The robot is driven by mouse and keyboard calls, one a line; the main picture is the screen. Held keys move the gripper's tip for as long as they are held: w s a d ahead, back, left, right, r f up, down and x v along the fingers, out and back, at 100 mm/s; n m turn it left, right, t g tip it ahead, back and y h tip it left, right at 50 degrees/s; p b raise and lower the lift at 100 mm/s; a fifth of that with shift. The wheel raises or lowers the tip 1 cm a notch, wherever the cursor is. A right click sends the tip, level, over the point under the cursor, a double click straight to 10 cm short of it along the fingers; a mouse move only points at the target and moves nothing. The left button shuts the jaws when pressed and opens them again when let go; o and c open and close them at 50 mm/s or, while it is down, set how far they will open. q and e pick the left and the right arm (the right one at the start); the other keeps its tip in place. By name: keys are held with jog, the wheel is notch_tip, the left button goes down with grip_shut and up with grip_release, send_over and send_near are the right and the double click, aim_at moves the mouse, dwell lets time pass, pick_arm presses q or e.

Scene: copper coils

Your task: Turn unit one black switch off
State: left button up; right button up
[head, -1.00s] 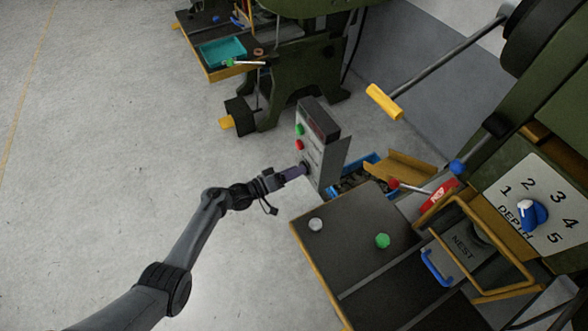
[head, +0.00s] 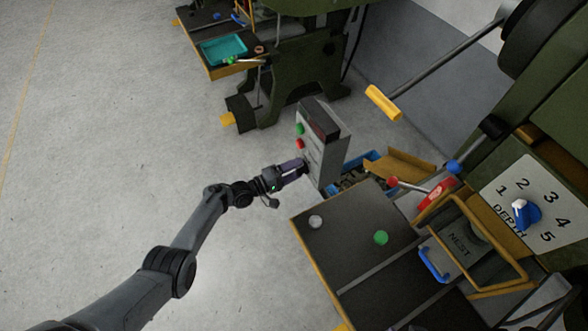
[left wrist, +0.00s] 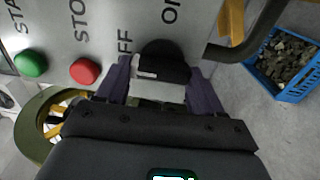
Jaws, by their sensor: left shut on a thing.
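The grey control box (head: 335,157) stands upright, with a green button and a red button on its face. The black switch (left wrist: 165,62) shows in the left wrist view between the words OFF, at left, and ON, at right. A white mark on the switch lies at its left side, toward OFF. My left gripper (head: 303,166) is at the lower part of the box face. Its two purple fingers (left wrist: 160,88) are shut on the switch, one at each side. In the head view the gripper mostly hides the switch. My right gripper is not in view.
The red stop button (left wrist: 84,72) and green start button (left wrist: 31,64) sit left of the fingers. A blue bin (left wrist: 285,65) of metal bits is to the right. A dark table (head: 340,225) stands close below the box. Open floor lies left.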

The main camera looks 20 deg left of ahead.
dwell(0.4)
pick_arm(q)
jog(key=o, duration=1)
jog(key=shift+o, duration=0.2)
jog(key=p+v, duration=0.3)
jog(key=v, duration=0.8)
